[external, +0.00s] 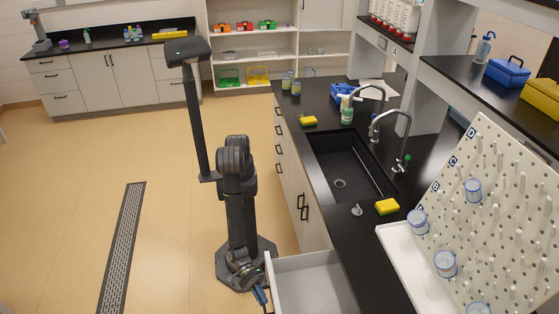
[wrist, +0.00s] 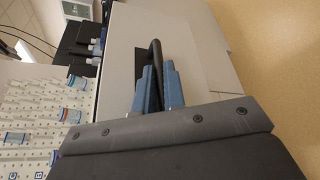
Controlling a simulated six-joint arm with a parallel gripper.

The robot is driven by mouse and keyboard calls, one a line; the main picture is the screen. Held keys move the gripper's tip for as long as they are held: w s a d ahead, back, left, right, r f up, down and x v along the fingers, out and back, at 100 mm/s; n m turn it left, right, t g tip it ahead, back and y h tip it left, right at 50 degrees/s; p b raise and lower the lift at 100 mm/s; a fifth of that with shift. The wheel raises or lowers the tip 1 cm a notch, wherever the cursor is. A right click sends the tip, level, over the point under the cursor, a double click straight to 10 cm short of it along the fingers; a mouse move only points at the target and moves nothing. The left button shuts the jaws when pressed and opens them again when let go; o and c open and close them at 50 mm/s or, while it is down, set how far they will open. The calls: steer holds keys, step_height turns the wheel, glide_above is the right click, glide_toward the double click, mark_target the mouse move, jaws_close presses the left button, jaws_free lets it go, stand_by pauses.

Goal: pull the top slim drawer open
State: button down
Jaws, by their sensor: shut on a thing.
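The top slim drawer (external: 312,280) stands pulled out from the black-topped bench at the bottom of the external view, and its empty pale inside shows. Its light front (wrist: 200,35) fills the middle of the wrist view. A black bar handle (wrist: 155,52) stands out from that front. My gripper (wrist: 160,85) has its blue fingers on both sides of the handle and is shut on it. In the external view my gripper (external: 261,297) is low at the drawer's front left corner. The lower part of the drawer is cut off by the frame.
The bench top holds a sink (external: 345,175), yellow sponges (external: 387,207) and a spray bottle (external: 347,114). A white pegboard (external: 500,215) with several beakers stands at the right. The tan floor (external: 185,225) left of the drawer is clear, with a drain grate (external: 122,245).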

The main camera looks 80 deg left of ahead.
steer(key=shift+s, duration=2.05)
steer(key=c, duration=1.5)
jaws_free()
steer(key=v, duration=1.7)
steer(key=shift+a, duration=0.2)
steer(key=shift+f, duration=0.15)
steer(key=x, duration=1.7)
steer(key=shift+w+d, duration=0.15)
steer(key=shift+d, duration=0.1)
